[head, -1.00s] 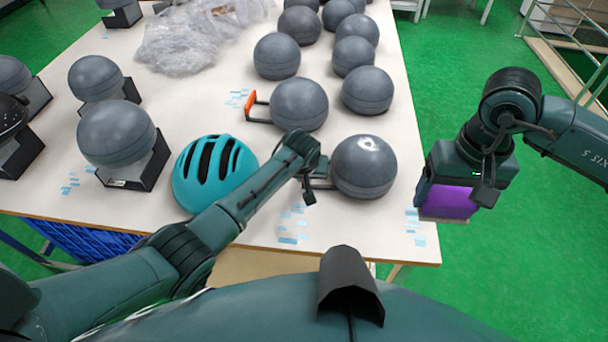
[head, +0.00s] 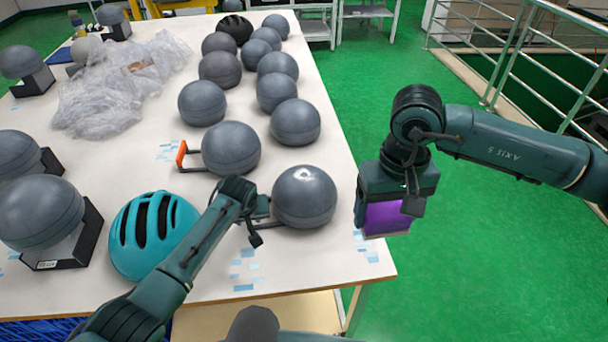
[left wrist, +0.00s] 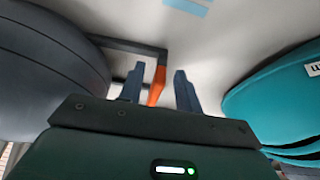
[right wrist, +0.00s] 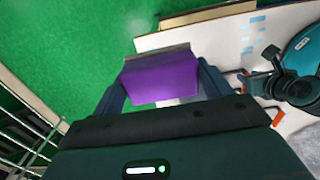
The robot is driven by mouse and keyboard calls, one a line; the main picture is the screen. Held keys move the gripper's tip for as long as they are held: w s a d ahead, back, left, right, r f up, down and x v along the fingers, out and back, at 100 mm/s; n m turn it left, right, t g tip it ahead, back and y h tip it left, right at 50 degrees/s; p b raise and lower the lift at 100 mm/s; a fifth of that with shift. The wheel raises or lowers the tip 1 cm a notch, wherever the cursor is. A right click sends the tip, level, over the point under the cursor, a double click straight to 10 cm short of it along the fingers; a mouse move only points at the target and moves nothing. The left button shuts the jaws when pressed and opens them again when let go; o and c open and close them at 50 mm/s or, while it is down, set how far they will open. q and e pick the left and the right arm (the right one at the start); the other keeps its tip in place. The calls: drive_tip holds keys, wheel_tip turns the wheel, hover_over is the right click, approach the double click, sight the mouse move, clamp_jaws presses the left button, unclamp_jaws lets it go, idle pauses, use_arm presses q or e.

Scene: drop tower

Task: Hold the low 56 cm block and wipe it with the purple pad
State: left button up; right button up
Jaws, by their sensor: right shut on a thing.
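The nearest grey ball-shaped block (head: 303,197) sits at the table's front right; I cannot read a size on it. It also shows at the left of the left wrist view (left wrist: 40,75), with a dark handle ending in an orange grip (left wrist: 158,80). My left gripper (head: 254,224) is beside this block at its handle. In the left wrist view its fingers (left wrist: 158,72) are apart, with the orange grip between them and gaps visible. My right gripper (right wrist: 163,80) is shut on the purple pad (right wrist: 160,80), held right of the block, beyond the table edge (head: 388,217).
A teal helmet (head: 152,238) lies left of my left gripper. Another grey ball (head: 231,150) with an orange-ended handle stands behind, with several more beyond. Clear plastic wrap (head: 115,90) lies at the back left. Green floor (head: 345,110) is open right of the table (head: 330,262).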

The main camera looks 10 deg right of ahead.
use_arm(q)
drive_tip(key=shift+r, duration=0.1)
drive_tip(key=v, duration=1.2)
drive_tip(key=s+a+f+m+h, duration=0.1)
drive_tip(key=s+a+f, duration=0.2)
drive_tip(key=s, duration=0.5)
drive_tip(key=s+a+f, duration=0.4)
drive_tip(key=s, duration=0.3)
drive_tip(key=s+a+r+m, duration=0.1)
drive_tip(key=s+a+r, duration=0.1)
drive_tip(key=s+a, duration=0.35)
drive_tip(key=s+a+r+m, duration=0.1)
drive_tip(key=s+a, duration=0.2)
drive_tip(key=s, duration=0.6)
drive_tip(key=shift+w+d+f+t+h, duration=0.35)
drive_tip(key=shift+w+d+f+t, duration=0.6)
drive_tip(key=shift+f, duration=0.8)
drive_tip(key=shift+w+d+f+t+h, duration=0.3)
drive_tip(key=shift+w+d+f+t, duration=0.65)
drive_tip(key=shift+f, duration=0.75)
drive_tip(key=shift+w+d+f+t+h, duration=0.35)
drive_tip(key=shift+w+d+f+t, duration=0.55)
drive_tip(key=shift+f, duration=0.85)
drive_tip(key=shift+d, duration=0.15)
drive_tip(key=shift+w+d, duration=0.1)
